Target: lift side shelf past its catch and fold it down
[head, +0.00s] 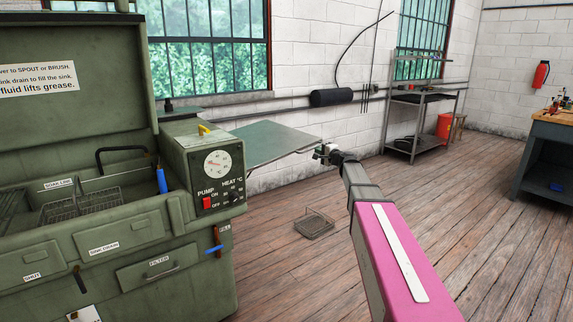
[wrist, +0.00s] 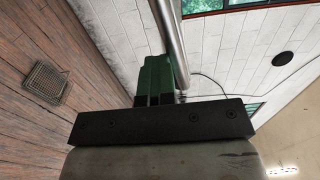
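The side shelf (head: 268,143) is a flat grey-green panel. It stands out, roughly level, from the right side of the green parts washer (head: 200,160). My gripper (head: 319,153) is at the shelf's outer right edge. In the wrist view, the green fingers (wrist: 154,72) are together with nothing visible between them. The shelf shows there edge-on as a grey, rounded bar (wrist: 168,35), close along the upper side of the fingers. Contact between them cannot be told for sure. The shelf's catch and underside are hidden.
A wire basket (head: 315,224) lies on the wooden floor below the shelf; it also shows in the wrist view (wrist: 47,82). A metal rack (head: 413,115) stands at the back wall, and a workbench (head: 548,135) at far right.

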